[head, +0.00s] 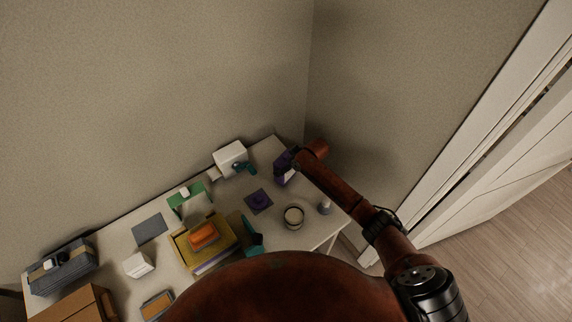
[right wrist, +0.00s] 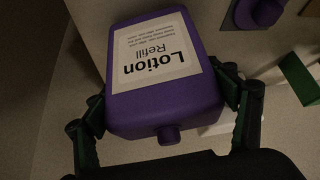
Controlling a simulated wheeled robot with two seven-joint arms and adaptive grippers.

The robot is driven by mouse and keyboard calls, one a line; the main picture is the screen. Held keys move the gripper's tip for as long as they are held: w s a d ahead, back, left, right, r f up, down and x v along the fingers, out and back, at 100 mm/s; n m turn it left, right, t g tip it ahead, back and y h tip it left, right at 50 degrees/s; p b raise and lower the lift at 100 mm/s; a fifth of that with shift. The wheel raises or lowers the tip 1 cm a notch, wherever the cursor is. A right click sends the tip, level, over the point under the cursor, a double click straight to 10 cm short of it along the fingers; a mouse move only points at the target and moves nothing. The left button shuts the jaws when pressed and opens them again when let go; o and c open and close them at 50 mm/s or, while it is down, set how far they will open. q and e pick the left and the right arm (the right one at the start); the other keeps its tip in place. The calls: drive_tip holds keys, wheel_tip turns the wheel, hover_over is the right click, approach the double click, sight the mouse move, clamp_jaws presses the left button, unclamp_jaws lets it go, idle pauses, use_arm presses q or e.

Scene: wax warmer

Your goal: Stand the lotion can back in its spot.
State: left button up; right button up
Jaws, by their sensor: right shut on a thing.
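The lotion can (right wrist: 165,75) is a purple box-shaped container with a white "Lotion Refill" label and a short purple spout facing the camera in the right wrist view. My right gripper (right wrist: 164,94) is shut on it, one finger on each side. In the head view the can (head: 281,178) is at the right back of the table, partly hidden by my right gripper (head: 291,158). I cannot tell whether its base touches the table. A purple square (head: 258,201) with a darker purple piece lies just left of the can. My left gripper is not in view.
A white device (head: 231,157) stands behind left. A round jar (head: 293,216) and a small pale bottle (head: 324,207) stand at the front right. A wall closes off the back.

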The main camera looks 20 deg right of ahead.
drive_tip(key=shift+f+b, duration=0.35)
drive_tip(key=shift+f, duration=0.2)
idle(1.1)
drive_tip(key=o, duration=2.2)
drive_tip(key=shift+c, duration=0.2)
drive_tip(key=p+v, duration=0.3)
drive_tip(key=v, duration=0.5)
drive_tip(key=shift+p, duration=0.35)
